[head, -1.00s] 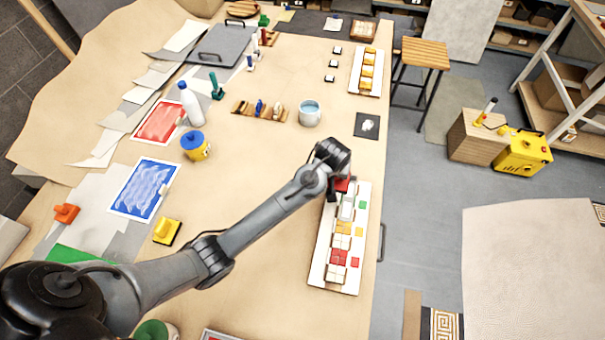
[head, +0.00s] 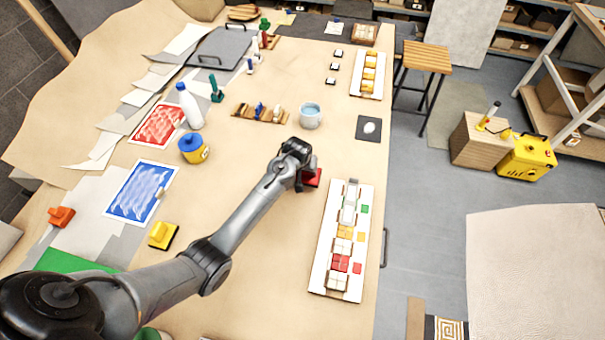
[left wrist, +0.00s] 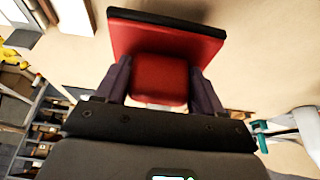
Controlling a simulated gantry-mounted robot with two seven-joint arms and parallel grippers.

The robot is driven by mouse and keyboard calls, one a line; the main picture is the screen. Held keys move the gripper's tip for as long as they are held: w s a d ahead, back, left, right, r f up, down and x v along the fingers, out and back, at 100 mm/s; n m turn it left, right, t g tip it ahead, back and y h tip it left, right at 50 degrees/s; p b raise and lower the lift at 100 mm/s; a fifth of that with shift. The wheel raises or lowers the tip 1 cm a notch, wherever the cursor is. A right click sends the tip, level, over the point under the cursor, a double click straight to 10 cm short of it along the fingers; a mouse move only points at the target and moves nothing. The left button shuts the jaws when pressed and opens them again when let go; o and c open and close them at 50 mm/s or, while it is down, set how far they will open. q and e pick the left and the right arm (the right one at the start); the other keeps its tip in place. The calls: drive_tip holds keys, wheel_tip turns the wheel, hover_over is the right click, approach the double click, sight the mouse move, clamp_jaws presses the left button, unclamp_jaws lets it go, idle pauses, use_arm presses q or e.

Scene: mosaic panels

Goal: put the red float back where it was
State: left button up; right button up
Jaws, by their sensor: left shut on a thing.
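The red float (head: 312,178) is held in my left gripper (head: 304,184), over the middle of the table, to the left of the white panel with tiles. In the left wrist view the red float (left wrist: 160,75) shows a flat red plate with a dark edge and a red block handle. The fingers of my left gripper (left wrist: 162,88) are shut on both sides of that handle. An orange float (head: 62,216) and a yellow float (head: 164,235) lie at the left of the table. My right gripper is not in view.
A white panel (head: 318,270) with coloured tiles lies near the table's right edge. Blue (head: 142,190) and red (head: 160,124) sheets lie left. Bare table surrounds the gripper.

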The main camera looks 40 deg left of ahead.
sight(302, 174)
use_arm(q)
drive_tip(key=shift+a+f, duration=0.25)
drive_tip(key=shift+f, duration=1.85)
drive_tip(key=shift+f, duration=0.15)
drive_tip(key=o, duration=0.9)
drive_tip(key=shift+o, duration=0.2)
